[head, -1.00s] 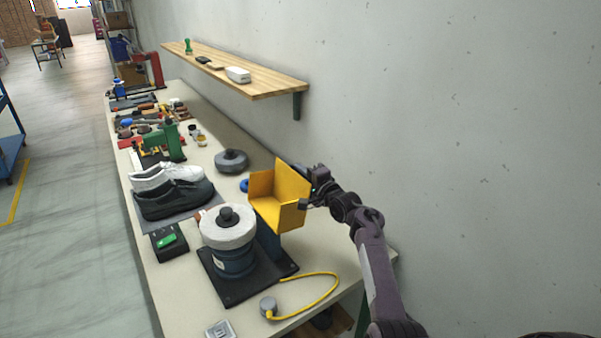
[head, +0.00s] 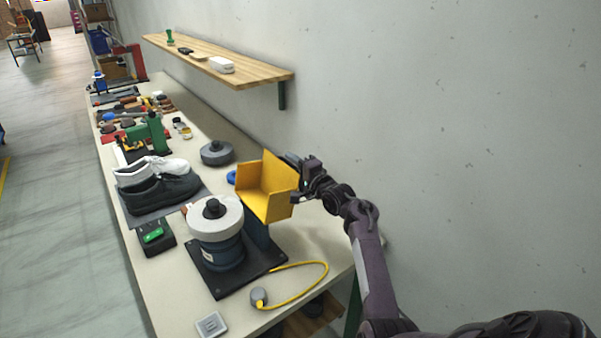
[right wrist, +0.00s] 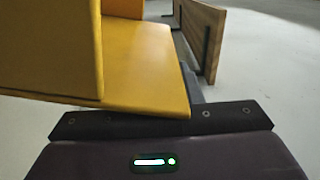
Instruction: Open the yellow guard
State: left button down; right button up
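The yellow guard (head: 266,186) is a bent sheet with several faces, on a dark blue post (head: 257,234). It stands up behind and right of the machine's white-topped drum (head: 215,216), whose top is uncovered. In the right wrist view the guard (right wrist: 140,60) fills the upper left, very close. My right gripper (head: 299,184) is at the guard's right edge, touching or nearly so. Its fingertips are hidden by the guard and wrist, so I cannot tell whether it grips. My left gripper is out of view.
A black base plate (head: 222,284) carries the machine. A yellow cable (head: 318,279) lies at the bench's front right. Shoes (head: 160,190), a green-buttoned box (head: 154,238) and a grey round part (head: 216,152) are nearby. A wooden shelf (head: 215,62) is on the wall.

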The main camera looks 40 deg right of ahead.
jog(key=s+b, duration=0.1)
jog(key=s, duration=0.5)
jog(key=shift+f, duration=0.15)
dwell(0.4)
